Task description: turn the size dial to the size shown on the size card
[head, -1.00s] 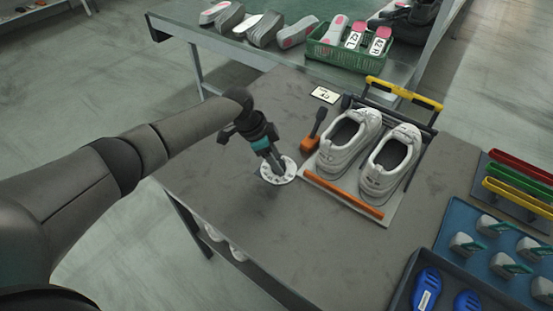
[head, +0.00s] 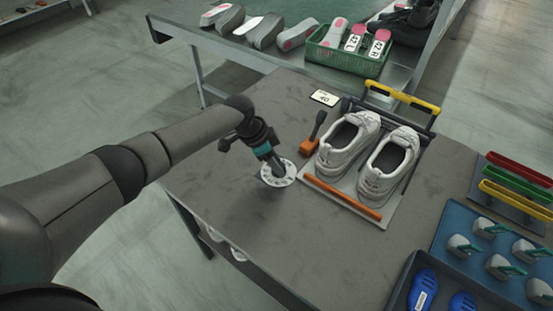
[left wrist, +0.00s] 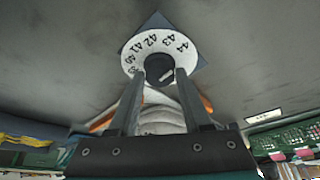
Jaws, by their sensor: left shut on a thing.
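The size dial (head: 279,180) is a white disc lying on the grey table, left of the shoes. In the left wrist view the dial (left wrist: 132,58) shows printed sizes, with 41 to 44 readable, around a dark knob (left wrist: 159,66) with a white mark. My left gripper (head: 274,164) points down over the dial, its fingers shut on the knob. The fingers (left wrist: 160,78) stand on both sides of the knob in the wrist view. The size card (head: 324,97) lies flat behind the dial and appears to read 40. My right gripper is out of view.
White shoes (head: 345,142) stand on a board with an orange front bar (head: 343,198). An orange-based tool (head: 311,145) stands between dial and shoes. A blue tray (head: 465,222) is at right. The table front of the dial is clear.

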